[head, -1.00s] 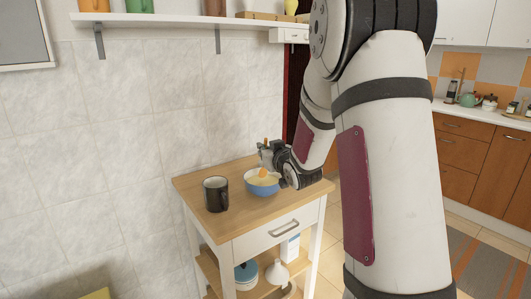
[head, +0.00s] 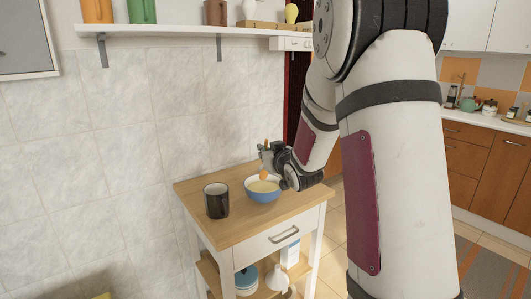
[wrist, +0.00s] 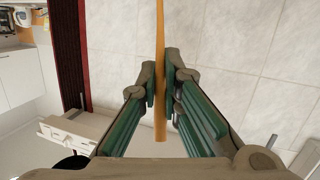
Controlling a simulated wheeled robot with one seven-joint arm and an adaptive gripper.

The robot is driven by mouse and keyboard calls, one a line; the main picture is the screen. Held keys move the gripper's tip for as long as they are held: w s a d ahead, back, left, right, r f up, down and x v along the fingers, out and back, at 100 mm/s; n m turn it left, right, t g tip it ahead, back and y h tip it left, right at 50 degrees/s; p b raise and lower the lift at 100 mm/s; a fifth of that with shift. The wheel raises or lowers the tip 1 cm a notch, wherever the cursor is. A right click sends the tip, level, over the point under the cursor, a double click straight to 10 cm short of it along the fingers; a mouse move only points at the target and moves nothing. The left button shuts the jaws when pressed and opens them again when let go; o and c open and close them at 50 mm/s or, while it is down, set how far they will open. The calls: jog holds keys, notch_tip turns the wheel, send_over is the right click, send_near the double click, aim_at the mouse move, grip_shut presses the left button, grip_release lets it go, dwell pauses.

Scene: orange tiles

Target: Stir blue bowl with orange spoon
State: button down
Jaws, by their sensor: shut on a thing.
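The blue bowl (head: 263,196) stands upright on a small wooden-topped cart, with a pale yellow content inside. My gripper (wrist: 160,88) is shut on the orange spoon (wrist: 160,35), whose shaft runs between the two fingers in the wrist view. In the head view my gripper (head: 266,157) is at the bowl's far side. The spoon's lower end (head: 263,177) shows at the bowl's back rim; I cannot tell whether it touches the content. The bowl is not visible in the wrist view.
A dark mug (head: 216,203) stands left of the bowl on the cart top (head: 240,228). A wall shelf (head: 180,31) with vases hangs above. The tiled wall is close behind the cart. The cart's front right corner is clear.

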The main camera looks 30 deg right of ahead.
jog(key=shift+r+p, duration=1.55)
jog(key=shift+r, duration=1.05)
jog(key=shift+f, duration=0.1)
